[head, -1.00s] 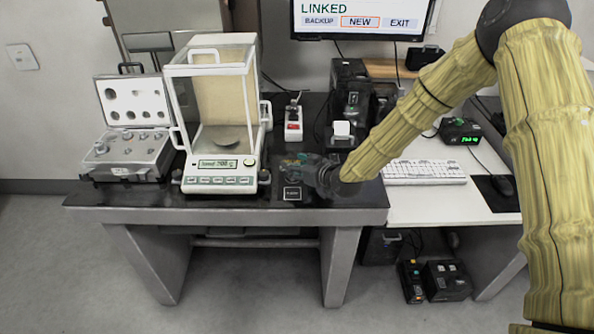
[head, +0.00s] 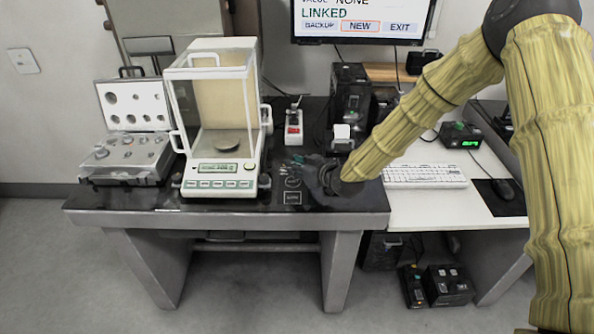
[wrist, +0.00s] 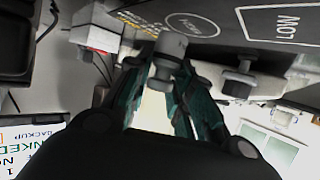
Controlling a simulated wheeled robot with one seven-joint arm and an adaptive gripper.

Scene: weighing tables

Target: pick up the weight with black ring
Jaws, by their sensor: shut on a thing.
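My gripper (wrist: 166,70) is shut on a small grey metal weight (wrist: 172,43), which sits upright between the green-padded fingertips in the wrist view. In the head view my gripper (head: 312,171) is low over the dark table, right of the balance; the held weight is too small to tell there.
The glass-walled balance (head: 218,184) stands left of my gripper. An open weight case (head: 128,152) lies farther left. A keyboard (head: 425,175) lies to the right.

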